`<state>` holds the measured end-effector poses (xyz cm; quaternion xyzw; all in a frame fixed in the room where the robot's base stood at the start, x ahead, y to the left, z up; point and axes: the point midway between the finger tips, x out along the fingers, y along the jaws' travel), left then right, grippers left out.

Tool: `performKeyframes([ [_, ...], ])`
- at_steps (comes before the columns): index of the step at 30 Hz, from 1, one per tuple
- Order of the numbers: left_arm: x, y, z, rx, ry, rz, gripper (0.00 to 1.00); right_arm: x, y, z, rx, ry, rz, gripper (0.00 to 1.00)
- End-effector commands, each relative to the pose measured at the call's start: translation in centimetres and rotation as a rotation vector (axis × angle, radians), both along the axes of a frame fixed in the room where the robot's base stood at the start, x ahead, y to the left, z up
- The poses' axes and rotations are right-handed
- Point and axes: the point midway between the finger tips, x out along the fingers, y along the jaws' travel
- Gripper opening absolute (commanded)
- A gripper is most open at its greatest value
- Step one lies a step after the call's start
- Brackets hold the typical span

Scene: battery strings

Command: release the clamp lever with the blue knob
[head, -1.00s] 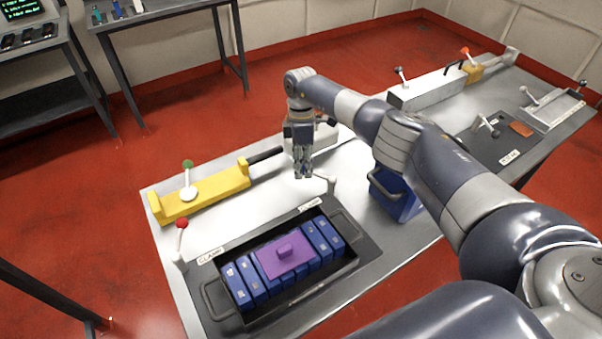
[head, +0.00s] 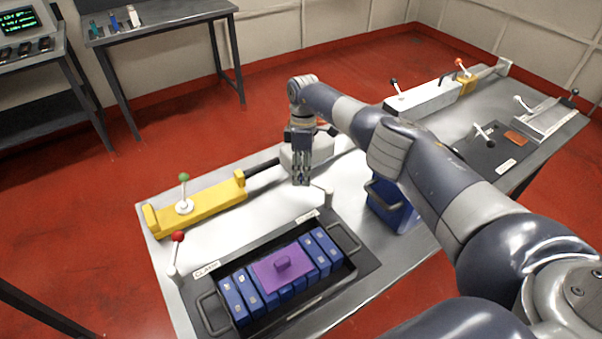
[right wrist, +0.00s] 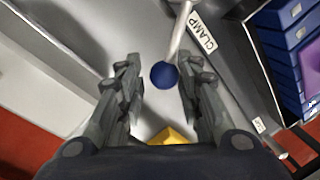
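The clamp lever with the blue knob (right wrist: 165,75) shows in the right wrist view as a pale rod (right wrist: 181,32) with a round blue ball at its end. In the head view its pale post (head: 328,197) stands at the far right corner of the black battery tray, beside a CLAMP label (head: 307,216); the knob is hidden there by my gripper. My right gripper (head: 301,182) is open, with fingers pointing down. In the right wrist view its fingers (right wrist: 160,88) lie on either side of the blue knob, with gaps on both sides. My left gripper is not in view.
The black tray (head: 361,268) holds blue batteries and a purple block (head: 283,269). A red-knobbed lever (head: 178,238) stands at the tray's left. A yellow fixture (head: 210,203) with a green-knobbed lever lies behind. A blue crate (head: 392,212) stands right of the gripper.

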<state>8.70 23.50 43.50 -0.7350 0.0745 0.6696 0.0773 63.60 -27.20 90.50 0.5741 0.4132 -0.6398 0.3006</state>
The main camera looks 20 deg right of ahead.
Motion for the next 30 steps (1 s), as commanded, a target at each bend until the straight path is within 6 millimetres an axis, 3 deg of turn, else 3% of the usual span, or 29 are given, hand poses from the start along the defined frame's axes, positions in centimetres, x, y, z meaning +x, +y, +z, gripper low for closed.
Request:
performKeyframes([
  [14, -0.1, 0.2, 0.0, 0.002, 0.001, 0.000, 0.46, 0.1, -0.1, 0.8, 0.000, 0.002, 0.001, 0.46],
  [30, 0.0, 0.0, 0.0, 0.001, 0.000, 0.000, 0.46, 1.9, -1.3, 10.5, 0.000, 0.000, -0.003, 0.46],
])
